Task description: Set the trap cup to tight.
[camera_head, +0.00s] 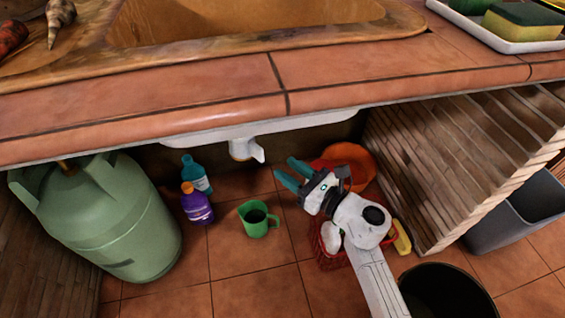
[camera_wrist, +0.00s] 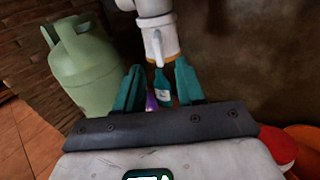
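The white trap cup (camera_head: 241,149) hangs under the sink below the counter, with a small white lever or wing (camera_head: 258,154) on its right side. In the wrist view the trap cup (camera_wrist: 161,43) is at the top centre, below a white pipe (camera_wrist: 154,8), and its wing (camera_wrist: 157,47) faces me. My gripper (camera_head: 291,173) is right of the cup and a little lower in the head view, its teal fingers pointing at it. In the wrist view my gripper (camera_wrist: 157,77) is open, with nothing between the fingertips, and the cup lies just beyond them.
A green gas cylinder (camera_head: 115,220) stands at the left. A blue bottle (camera_head: 196,175), a purple bottle (camera_head: 196,206) and a green jug (camera_head: 257,219) stand on the tiled floor. A red crate (camera_head: 328,262) and an orange bowl (camera_head: 362,163) are near my arm. A slatted panel (camera_head: 440,165) bounds the right.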

